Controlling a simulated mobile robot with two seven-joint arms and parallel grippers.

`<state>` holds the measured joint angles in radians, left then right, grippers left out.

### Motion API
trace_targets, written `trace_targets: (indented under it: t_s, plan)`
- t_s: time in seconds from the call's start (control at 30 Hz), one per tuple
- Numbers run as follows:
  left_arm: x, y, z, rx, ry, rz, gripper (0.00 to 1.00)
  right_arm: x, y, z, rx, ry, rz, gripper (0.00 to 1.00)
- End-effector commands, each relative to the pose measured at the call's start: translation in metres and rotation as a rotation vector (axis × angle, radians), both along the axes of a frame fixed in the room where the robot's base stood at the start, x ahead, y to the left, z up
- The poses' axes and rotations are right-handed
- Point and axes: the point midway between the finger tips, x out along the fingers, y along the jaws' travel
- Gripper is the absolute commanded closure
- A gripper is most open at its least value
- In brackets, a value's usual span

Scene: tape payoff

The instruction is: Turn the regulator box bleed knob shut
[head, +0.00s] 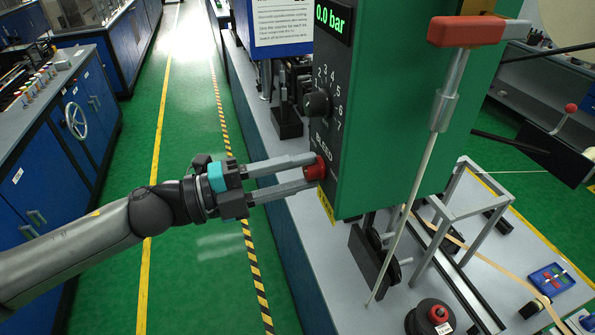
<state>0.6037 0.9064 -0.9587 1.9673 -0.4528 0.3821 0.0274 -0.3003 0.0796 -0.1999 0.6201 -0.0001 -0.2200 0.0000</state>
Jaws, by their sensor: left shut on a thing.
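The regulator box (420,110) is a tall green box with a black front panel at the upper right of the head view. Its display (333,18) reads 0.0 bar. A black dial (317,104) with numbers around it sits mid-panel. Below the word BLEED is the small red bleed knob (316,169). My left gripper (312,172) reaches in from the left and is shut on the bleed knob, one finger above and one below. The fingers partly hide the knob, and I cannot tell how far it is turned. My right gripper is not in view.
A red-handled lever (466,31) with a thin rod hangs in front of the box. Green floor (195,110) is open at left.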

Motion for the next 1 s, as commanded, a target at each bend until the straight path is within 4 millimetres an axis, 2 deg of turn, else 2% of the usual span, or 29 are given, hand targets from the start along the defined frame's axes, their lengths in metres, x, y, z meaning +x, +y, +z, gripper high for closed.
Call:
trace_targets:
  t_s: [0.17,0.2,0.47,0.87,1.0]
  plan:
    - [-0.0003,-0.0002,-0.0001,0.001,-0.003,-0.001,1.0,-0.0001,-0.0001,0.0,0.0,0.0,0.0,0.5]
    - [-0.0003,-0.0002,-0.0001,0.0,-0.002,-0.001,0.61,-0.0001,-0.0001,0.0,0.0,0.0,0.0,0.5]
    - [-0.0001,0.0,-0.0001,0.0,-0.001,0.0,0.32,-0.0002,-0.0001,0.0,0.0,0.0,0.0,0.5]
    - [-0.0001,0.0005,-0.0001,0.0,0.0,0.0,0.32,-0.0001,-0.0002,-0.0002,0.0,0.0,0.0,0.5]
    - [-0.002,0.0078,-0.002,0.001,0.0,0.002,0.32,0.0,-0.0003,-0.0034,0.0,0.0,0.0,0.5]
